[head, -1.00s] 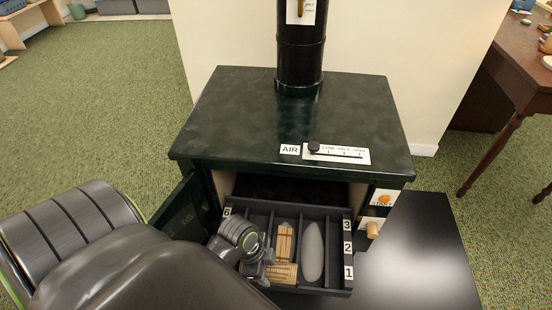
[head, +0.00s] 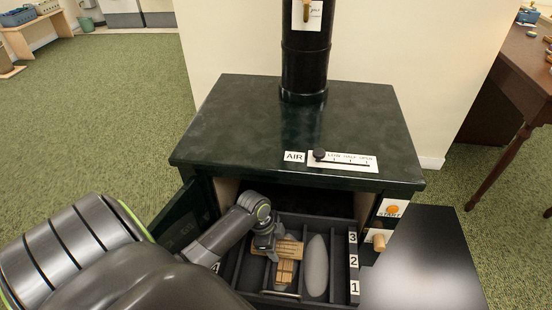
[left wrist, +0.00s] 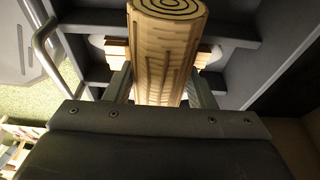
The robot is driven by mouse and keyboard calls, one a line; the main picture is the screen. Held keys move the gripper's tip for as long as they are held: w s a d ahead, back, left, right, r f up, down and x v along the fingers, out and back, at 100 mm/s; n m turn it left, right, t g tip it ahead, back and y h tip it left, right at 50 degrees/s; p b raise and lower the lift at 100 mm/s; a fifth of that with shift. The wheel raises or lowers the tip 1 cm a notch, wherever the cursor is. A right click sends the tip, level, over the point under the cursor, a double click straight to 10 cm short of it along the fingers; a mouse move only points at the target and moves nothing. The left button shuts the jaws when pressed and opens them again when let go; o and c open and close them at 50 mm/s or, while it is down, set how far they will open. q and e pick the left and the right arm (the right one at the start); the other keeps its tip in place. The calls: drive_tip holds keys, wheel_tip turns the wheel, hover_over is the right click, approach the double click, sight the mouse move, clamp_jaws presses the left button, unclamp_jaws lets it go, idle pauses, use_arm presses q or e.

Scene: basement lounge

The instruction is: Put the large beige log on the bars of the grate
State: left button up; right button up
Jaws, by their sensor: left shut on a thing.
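The large beige log (head: 290,248) is held by my left gripper (head: 271,246) over the dark grate (head: 262,284), towards its back. In the left wrist view the log (left wrist: 165,50) sits between the two fingers of the gripper (left wrist: 158,88), its ringed end pointing away from my wrist. The gripper is shut on it. Lighter wood pieces (head: 285,272) lie just in front of the log in the head view. I cannot tell whether the log touches the bars or hangs above them. My right gripper is not in view.
A grey oval piece (head: 317,268) lies right of the log. Number labels (head: 353,262) mark the grate's right side. The stove top (head: 300,125) overhangs the opening, and its open door (head: 182,222) stands left. A black surface (head: 420,262) lies right.

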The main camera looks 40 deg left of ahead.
use_arm(q)
drive_tip(key=shift+f, duration=1.1)
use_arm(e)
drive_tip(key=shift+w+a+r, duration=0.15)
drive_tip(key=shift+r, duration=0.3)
use_arm(q)
drive_tip(key=shift+f, duration=0.15)
drive_tip(key=o, duration=1.2)
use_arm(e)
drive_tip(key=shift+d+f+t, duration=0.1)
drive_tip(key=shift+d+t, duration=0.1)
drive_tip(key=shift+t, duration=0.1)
